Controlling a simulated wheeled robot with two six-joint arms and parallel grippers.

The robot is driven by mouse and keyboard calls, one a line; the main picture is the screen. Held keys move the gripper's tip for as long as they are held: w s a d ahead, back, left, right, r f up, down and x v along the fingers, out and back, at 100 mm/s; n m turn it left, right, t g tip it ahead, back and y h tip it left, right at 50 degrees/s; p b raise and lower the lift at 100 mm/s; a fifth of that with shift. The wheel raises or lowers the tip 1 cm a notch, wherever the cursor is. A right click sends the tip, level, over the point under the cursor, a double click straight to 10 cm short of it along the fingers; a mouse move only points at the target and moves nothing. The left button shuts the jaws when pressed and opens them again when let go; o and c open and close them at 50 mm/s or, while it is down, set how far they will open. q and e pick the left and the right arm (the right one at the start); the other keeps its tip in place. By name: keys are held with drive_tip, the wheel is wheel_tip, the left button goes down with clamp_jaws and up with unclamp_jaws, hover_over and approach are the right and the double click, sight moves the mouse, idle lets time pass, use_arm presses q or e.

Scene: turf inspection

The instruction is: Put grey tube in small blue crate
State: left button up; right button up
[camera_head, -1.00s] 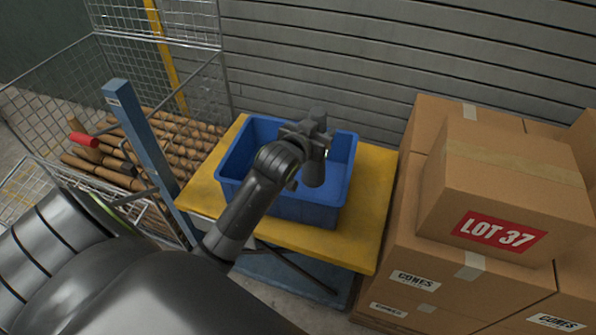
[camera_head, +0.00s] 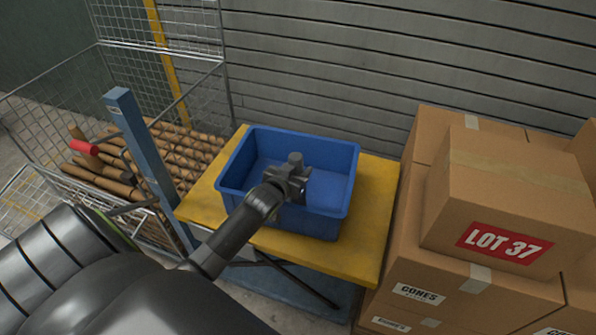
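The small blue crate (camera_head: 343,210) stands open on the yellow tabletop. The arm from the left reaches over its near rim. My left gripper (camera_head: 290,180) is low at the near side of the crate opening. The visible crate floor looks empty. My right gripper is not in view.
The yellow table (camera_head: 372,205) has bare room around the crate. A blue post (camera_head: 146,160) and a wire cage (camera_head: 30,125) of brown rolls stand left. Cardboard boxes (camera_head: 505,180) are stacked close at the right. A grey slatted wall (camera_head: 330,60) is behind.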

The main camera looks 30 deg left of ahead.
use_arm(q)
drive_tip(key=shift+f, duration=0.25)
drive_tip(key=shift+f, duration=0.15)
drive_tip(key=o, duration=1.2)
drive_tip(key=shift+o, duration=0.2)
drive_tip(key=shift+r, duration=0.25)
drive_tip(key=v, duration=1.2)
drive_tip(key=shift+p, duration=0.3)
